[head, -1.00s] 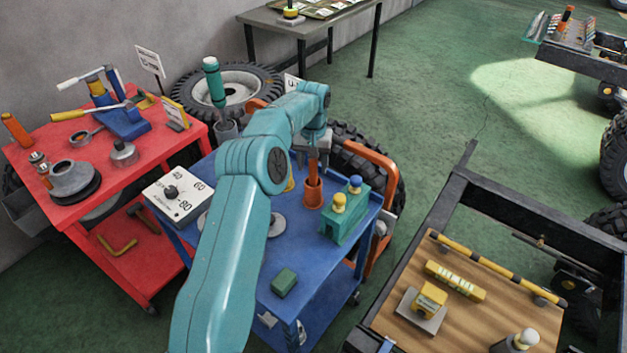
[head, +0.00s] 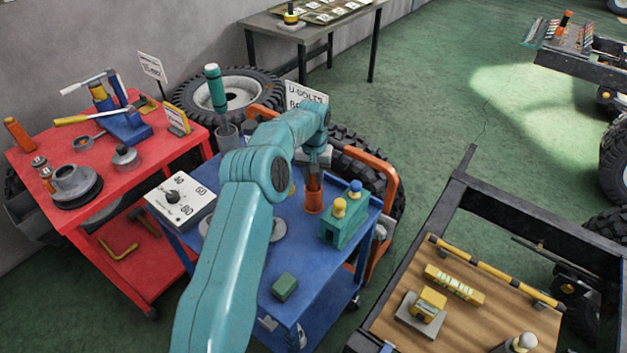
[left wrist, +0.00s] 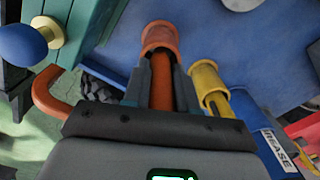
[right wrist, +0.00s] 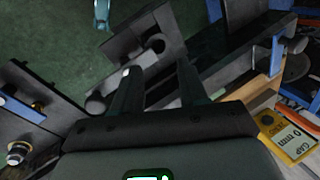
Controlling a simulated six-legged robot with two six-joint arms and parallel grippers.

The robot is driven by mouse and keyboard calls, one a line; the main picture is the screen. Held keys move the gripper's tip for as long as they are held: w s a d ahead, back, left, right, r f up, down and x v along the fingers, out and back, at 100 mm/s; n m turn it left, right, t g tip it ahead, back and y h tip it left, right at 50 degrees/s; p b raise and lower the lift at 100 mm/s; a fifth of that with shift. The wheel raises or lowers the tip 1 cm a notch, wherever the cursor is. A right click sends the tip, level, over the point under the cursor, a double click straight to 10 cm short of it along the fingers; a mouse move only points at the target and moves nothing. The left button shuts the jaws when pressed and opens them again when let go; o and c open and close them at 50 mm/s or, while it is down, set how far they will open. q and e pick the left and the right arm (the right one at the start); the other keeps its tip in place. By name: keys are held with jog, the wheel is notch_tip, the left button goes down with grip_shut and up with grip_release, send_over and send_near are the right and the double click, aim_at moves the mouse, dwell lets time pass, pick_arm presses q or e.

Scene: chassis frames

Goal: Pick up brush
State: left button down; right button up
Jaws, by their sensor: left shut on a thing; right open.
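The brush shows as an orange-brown handle (left wrist: 162,82) standing in an orange cup (left wrist: 160,38). The cup (head: 314,199) is on the blue cart, beside a green block with a yellow and a blue knob. My left gripper (head: 315,166) has come down from above and is shut on the handle, just over the cup. In the left wrist view its two fingers (left wrist: 161,75) lie on either side of the handle. The brush's lower end is hidden in the cup. My right gripper (right wrist: 157,78) shows only in the right wrist view, open and empty.
A yellow tube (left wrist: 208,85) stands close beside the gripped handle. The green block (head: 345,228) is right of the cup, and an orange rail (head: 372,160) runs behind it. A small green box (head: 284,286) lies on the blue cart (head: 318,275), whose front is mostly clear.

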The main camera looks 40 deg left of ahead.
pick_arm(q)
notch_tip(320, 180, up, 11)
pick_arm(e)
jog(key=shift+r, duration=0.2)
pick_arm(q)
notch_tip(320, 180, up, 9)
jog(key=p, duration=0.6)
pick_arm(e)
notch_tip(320, 180, up, 6)
